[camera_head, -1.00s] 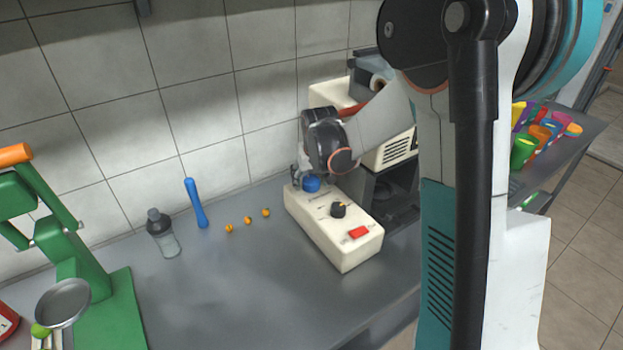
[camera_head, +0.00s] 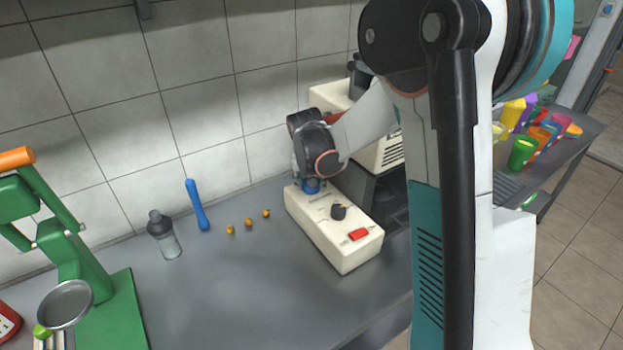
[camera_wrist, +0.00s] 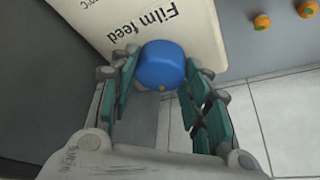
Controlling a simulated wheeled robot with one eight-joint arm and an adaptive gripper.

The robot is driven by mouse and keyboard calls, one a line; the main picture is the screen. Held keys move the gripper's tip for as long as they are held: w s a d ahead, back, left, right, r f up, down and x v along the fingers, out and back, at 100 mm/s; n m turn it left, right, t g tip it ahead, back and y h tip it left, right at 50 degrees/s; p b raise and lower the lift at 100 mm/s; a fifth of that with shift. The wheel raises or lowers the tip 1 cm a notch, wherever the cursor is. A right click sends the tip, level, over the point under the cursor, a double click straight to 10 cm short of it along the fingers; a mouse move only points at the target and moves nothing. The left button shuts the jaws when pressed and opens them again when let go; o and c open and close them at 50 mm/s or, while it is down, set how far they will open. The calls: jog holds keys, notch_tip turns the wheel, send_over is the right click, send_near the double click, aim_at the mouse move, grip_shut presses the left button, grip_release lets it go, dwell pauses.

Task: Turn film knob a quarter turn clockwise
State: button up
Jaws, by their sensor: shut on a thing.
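The blue film knob (camera_head: 312,186) sits at the far end of a cream control box (camera_head: 330,245). In the wrist view, the round blue knob (camera_wrist: 160,66) stands beside the printed words "Film feed" and has a small yellow mark on its near edge. My gripper (camera_wrist: 163,68) has a finger on each side of the knob and is shut on it. In the head view my gripper (camera_head: 309,182) comes down over the knob and hides part of it. The knob's contact points are partly hidden.
A black knob (camera_head: 338,211) and a red switch (camera_head: 358,234) sit on the same box. A cream machine (camera_head: 385,152) stands behind it. The front counter is clear.

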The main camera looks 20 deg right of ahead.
jog(key=m+g+h, duration=0.1)
jog(key=m, duration=0.2)
jog(key=shift+a+m+p, duration=0.15)
jog(key=shift+m+p, duration=0.15)
jog(key=shift+m, duration=0.1)
jog(key=m, duration=0.2)
jog(key=m+g+h, duration=0.1)
jog(key=m, duration=0.1)
jog(key=shift+w+m+g+p, duration=0.2)
jog(key=shift+m+g+p, duration=0.1)
jog(key=shift+p, duration=0.1)
jog(key=m+g, duration=0.1)
jog(key=m, duration=0.3)
jog(key=shift+g+p, duration=0.3)
jog(key=shift+p, duration=0.05)
jog(key=shift+w+m+g, duration=0.15)
jog(key=shift+m+g, duration=0.55)
jog(key=shift+m, duration=1.1)
jog(key=shift+m+p, duration=0.3)
jog(key=o, duration=1.1)
jog(key=shift+c, duration=0.2)
